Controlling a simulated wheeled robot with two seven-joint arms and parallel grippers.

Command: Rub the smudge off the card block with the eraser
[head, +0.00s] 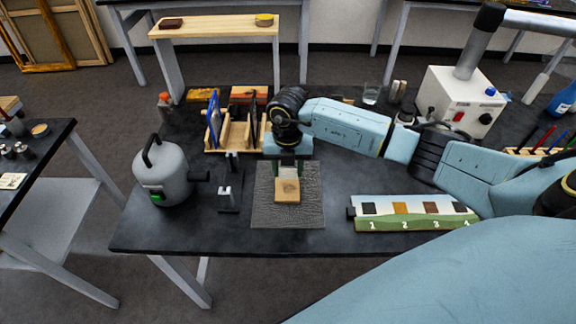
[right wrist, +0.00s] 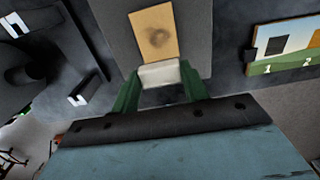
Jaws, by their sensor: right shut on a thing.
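The card block (head: 287,196) is a tan wooden-looking block on a grey mat in the middle of the table. A brown smudge (right wrist: 157,38) shows on its top face in the right wrist view. My right gripper (head: 287,166) reaches down over the far end of the block. In the right wrist view its green fingers are shut on the white eraser (right wrist: 160,73), right at the block's edge. I cannot tell whether the eraser touches the block. The eraser is mostly hidden in the head view. My left gripper is not in view.
The grey mat (head: 262,214) lies under the block. A numbered swatch board (head: 420,222) lies to the right. A grey canister (head: 160,172) and a small dark stand (head: 229,200) are to the left. A wooden rack (head: 232,136) stands behind. The table's front edge is clear.

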